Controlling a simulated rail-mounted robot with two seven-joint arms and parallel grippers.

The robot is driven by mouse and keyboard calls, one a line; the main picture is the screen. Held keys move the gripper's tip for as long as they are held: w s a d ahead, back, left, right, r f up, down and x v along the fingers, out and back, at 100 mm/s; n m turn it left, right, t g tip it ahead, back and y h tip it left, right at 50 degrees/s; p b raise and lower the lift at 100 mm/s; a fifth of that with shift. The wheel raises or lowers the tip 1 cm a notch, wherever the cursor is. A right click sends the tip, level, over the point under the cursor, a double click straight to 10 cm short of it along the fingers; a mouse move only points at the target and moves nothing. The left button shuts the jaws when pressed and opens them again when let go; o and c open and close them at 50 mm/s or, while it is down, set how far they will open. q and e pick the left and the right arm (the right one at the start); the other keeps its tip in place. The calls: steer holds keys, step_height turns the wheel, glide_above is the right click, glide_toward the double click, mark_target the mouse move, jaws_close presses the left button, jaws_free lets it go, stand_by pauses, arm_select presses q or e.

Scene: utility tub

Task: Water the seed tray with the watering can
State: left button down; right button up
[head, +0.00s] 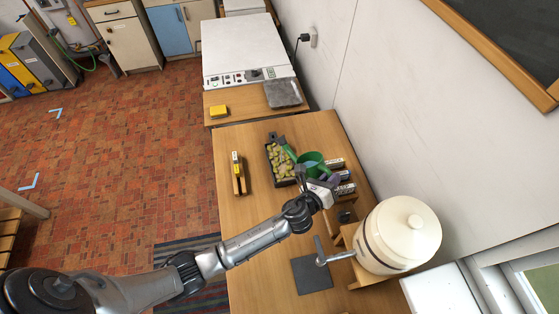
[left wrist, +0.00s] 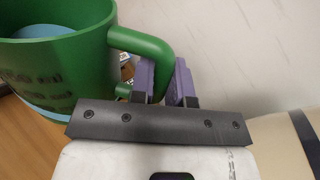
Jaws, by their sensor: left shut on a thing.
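The green watering can (head: 314,161) is over the table in the head view, its spout pointing up and left across the seed tray. The seed tray (head: 268,156) is dark, with several yellow-green round patches in it. My left gripper (head: 325,184) is at the can's right side. In the left wrist view its purple fingers (left wrist: 167,80) are shut on the green handle of the can (left wrist: 88,75). Light blue shows inside the can's opening. I cannot tell whether its base touches the table or whether water leaves the spout. My right gripper is not in view.
A cream lidded crock with a tap (head: 400,232) stands on a wooden stand at the right, above a dark mat (head: 312,274). Several small boxes (head: 344,188) lie beside the can, near the wall. The table's left front is clear.

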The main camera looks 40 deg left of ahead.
arm_select(q)
steer(key=shift+w+a+r, duration=0.1)
steer(key=shift+a+r, duration=0.05)
steer(key=shift+a, duration=0.1)
steer(key=shift+w+a+n, duration=0.1)
steer(key=shift+a+n, duration=0.15)
steer(key=shift+n, duration=0.05)
stand_by(0.9)
steer(key=shift+a, duration=0.1)
stand_by(0.4)
steer(key=shift+s+d+f+m+b, duration=0.2)
steer(key=shift+d+m, duration=0.1)
steer(key=shift+d, duration=0.25)
steer(key=shift+s+d+f+m+b, duration=0.15)
steer(key=shift+d+m, duration=0.15)
steer(key=shift+d, duration=0.2)
steer(key=s+d+r+m+t+p, duration=0.1)
steer(key=d+r+m+p, duration=0.3)
steer(key=r+m+p, duration=0.1)
steer(key=shift+r+p, duration=0.45)
steer(key=shift+r, duration=0.5)
